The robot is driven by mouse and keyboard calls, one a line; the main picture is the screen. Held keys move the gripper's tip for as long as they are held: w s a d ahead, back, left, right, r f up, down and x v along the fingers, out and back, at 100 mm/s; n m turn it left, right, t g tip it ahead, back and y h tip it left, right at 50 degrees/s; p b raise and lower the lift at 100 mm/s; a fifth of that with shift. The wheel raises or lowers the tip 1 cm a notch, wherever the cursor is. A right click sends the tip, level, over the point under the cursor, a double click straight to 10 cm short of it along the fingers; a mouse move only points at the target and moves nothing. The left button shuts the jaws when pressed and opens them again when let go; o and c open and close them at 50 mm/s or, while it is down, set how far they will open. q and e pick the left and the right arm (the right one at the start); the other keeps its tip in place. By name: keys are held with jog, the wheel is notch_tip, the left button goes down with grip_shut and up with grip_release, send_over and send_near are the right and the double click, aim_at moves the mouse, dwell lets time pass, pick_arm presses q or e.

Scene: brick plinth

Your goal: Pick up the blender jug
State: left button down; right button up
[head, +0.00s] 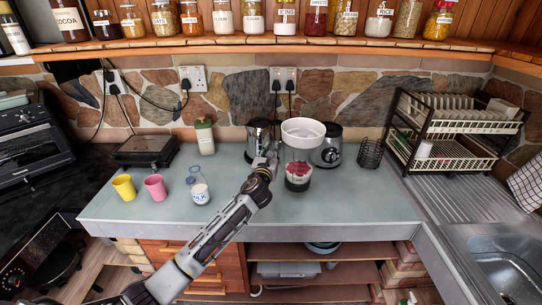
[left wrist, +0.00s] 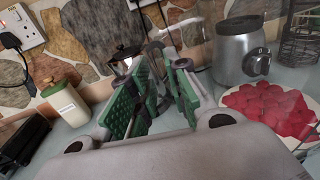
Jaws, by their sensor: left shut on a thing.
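The blender jug (head: 299,158) is a clear vessel with a wide pale top and a dark bottom, near the middle of the counter in the head view. Red berries (left wrist: 268,108) on a white dish show through its clear wall. My left gripper (head: 270,158) is at the jug's left side and is shut on it, seemingly at the handle. In the left wrist view its green pads (left wrist: 152,100) are close together; the part between them is hard to make out. I cannot tell whether the jug's bottom touches the counter. My right gripper is not in view.
The silver blender base (head: 329,147) stands just behind the jug to the right. A kettle (head: 259,136) is behind my gripper. A milk bottle (head: 199,190), a pink cup (head: 155,187) and a yellow cup (head: 124,187) stand left. The counter's front right is clear.

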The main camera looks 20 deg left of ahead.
pick_arm(q)
jog(key=shift+r, duration=1.15)
jog(key=shift+r, duration=0.15)
